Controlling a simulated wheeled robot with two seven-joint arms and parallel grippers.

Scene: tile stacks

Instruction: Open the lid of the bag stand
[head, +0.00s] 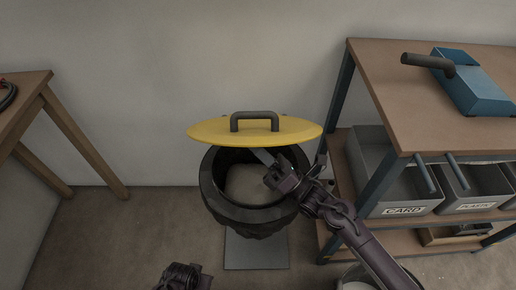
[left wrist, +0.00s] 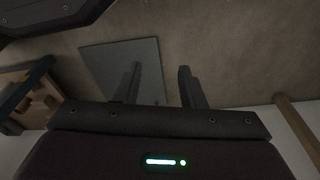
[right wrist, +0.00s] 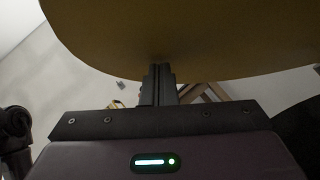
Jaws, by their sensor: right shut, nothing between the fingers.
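The bag stand has a black ring with a dark bag (head: 250,217) and a grey base plate (head: 256,250). Its yellow lid (head: 205,131), with a dark handle (head: 254,116), is raised above the ring at the back, leaving a gap over the opening. My right gripper (head: 264,157) reaches over the opening under the lid. In the right wrist view its fingers (right wrist: 159,75) are shut and empty, tips at the lid's underside (right wrist: 200,35); contact is not certain. My left gripper (left wrist: 160,78) is open and empty, low in front of the stand; its fingers are hidden in the head view.
A shelf unit (head: 372,75) stands close on the right, with grey bins (head: 398,208) and a blue box-like tool (head: 474,85). A wooden table (head: 28,90) is at the left. A round bin (head: 356,284) shows at the bottom. Floor left of the stand is clear.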

